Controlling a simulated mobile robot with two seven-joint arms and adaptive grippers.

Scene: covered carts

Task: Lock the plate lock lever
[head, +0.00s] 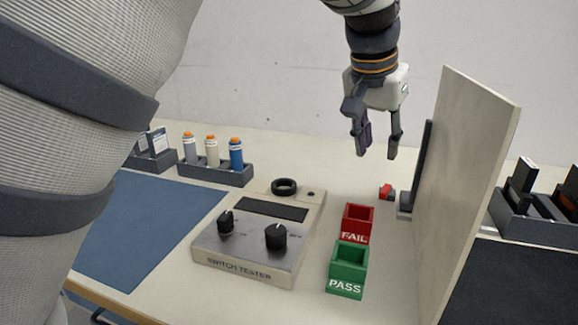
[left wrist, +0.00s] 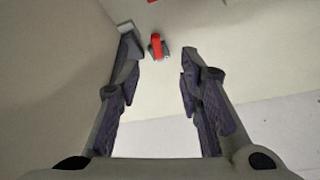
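The plate lock lever (head: 386,191) looks like a small red handle on a grey base, low on the table at the foot of the upright panel. In the left wrist view the red lever (left wrist: 157,45) lies ahead, between the fingertips in the picture. My left gripper (head: 378,148) hangs fingers down above it, open and empty, clear of the lever. In the left wrist view its two fingers (left wrist: 160,65) are spread apart. Whether the lever is locked is too small to tell. My right gripper is not in view.
A tall pale panel (head: 465,180) stands right of the gripper, with a dark upright plate (head: 422,160) against its left side. Red FAIL (head: 356,236) and green PASS (head: 346,288) bins stand in front. The switch tester (head: 248,262) and a bottle rack (head: 215,173) are left.

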